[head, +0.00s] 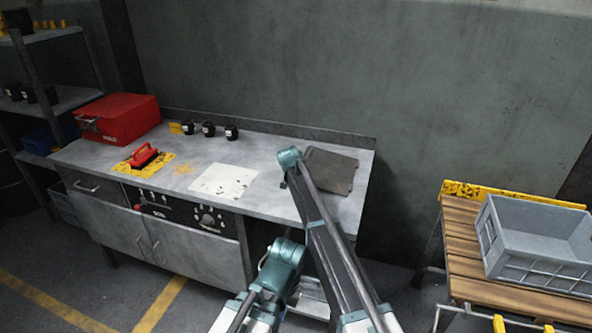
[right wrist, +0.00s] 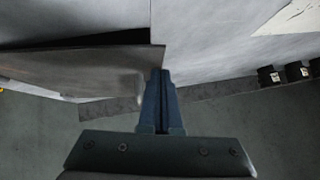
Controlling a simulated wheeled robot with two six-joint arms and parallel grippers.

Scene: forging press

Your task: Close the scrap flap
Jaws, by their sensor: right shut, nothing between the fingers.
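A dark flat plate, which I take to be the scrap flap (head: 332,170), is at the right end of the grey workbench top. It also shows at the left of the right wrist view (right wrist: 75,68), with a dark gap along its upper edge there; its exact angle is hard to tell. My right gripper (right wrist: 161,78) is shut and empty, its fingertips close beside the flap's right edge in that view. Whether they touch is unclear. In the head view my arm hides this gripper. My left gripper is not in view.
The workbench (head: 285,193) carries a red box (head: 118,118), a red-handled tool (head: 143,155), several small black cups (head: 208,128) and a pale sheet (head: 225,182). A grey crate (head: 540,245) stands on a slatted wooden table (head: 460,235) at right. The wall rises behind the bench.

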